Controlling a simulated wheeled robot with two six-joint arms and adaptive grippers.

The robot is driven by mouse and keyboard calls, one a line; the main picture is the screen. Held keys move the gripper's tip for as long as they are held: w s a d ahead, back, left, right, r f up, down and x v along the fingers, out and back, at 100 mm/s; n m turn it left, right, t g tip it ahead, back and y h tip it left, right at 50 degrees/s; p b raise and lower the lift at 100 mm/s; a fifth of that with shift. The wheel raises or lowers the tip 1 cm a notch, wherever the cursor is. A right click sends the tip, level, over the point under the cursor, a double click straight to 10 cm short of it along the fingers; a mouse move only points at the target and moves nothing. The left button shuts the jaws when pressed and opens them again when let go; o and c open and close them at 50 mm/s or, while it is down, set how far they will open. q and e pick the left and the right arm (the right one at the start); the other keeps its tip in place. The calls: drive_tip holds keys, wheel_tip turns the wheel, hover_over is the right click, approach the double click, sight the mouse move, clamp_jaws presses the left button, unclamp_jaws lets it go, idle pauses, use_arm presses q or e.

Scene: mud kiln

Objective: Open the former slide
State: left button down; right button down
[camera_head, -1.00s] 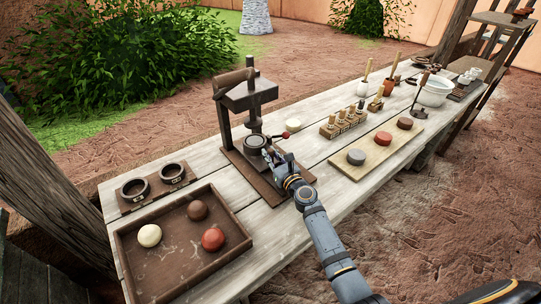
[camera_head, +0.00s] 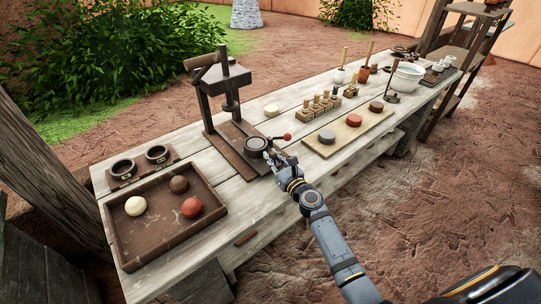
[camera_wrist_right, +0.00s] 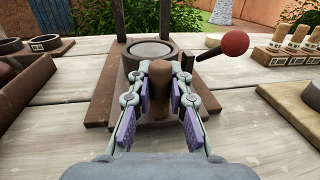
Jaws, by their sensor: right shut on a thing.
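The former slide (camera_head: 257,146) is a dark round ring on a low sliding base in the dark metal press (camera_head: 221,82). It stands out in front of the press's ram, toward me. In the right wrist view the ring (camera_wrist_right: 151,51) shows just beyond my fingers. A brown rounded handle (camera_wrist_right: 173,76) sits at its near side. My right gripper (camera_head: 279,161) is shut on this handle, with a finger on each side of it in the right wrist view (camera_wrist_right: 172,84). A red-knobbed lever (camera_head: 287,136) sticks out to the right of the ring. My left gripper is not in view.
A wooden tray (camera_head: 120,232) with three clay balls stands on the left. Two dark rings on a board (camera_head: 142,166) are behind it. Stamps (camera_head: 320,106), a board with three discs (camera_head: 352,133) and a white bowl (camera_head: 407,77) stand to the right.

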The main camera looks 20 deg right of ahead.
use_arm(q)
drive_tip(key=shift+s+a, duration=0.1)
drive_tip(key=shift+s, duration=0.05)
use_arm(e)
drive_tip(key=shift+f, duration=0.1)
drive_tip(key=c, duration=1.2)
unclamp_jaws()
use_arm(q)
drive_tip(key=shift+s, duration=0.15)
use_arm(e)
drive_tip(key=s, duration=0.4)
drive_tip(key=s+d, duration=0.1)
drive_tip(key=s, duration=0.3)
drive_tip(key=s+d, duration=0.1)
drive_tip(key=s, duration=0.2)
drive_tip(key=shift+s+d, duration=0.15)
drive_tip(key=shift+s, duration=0.25)
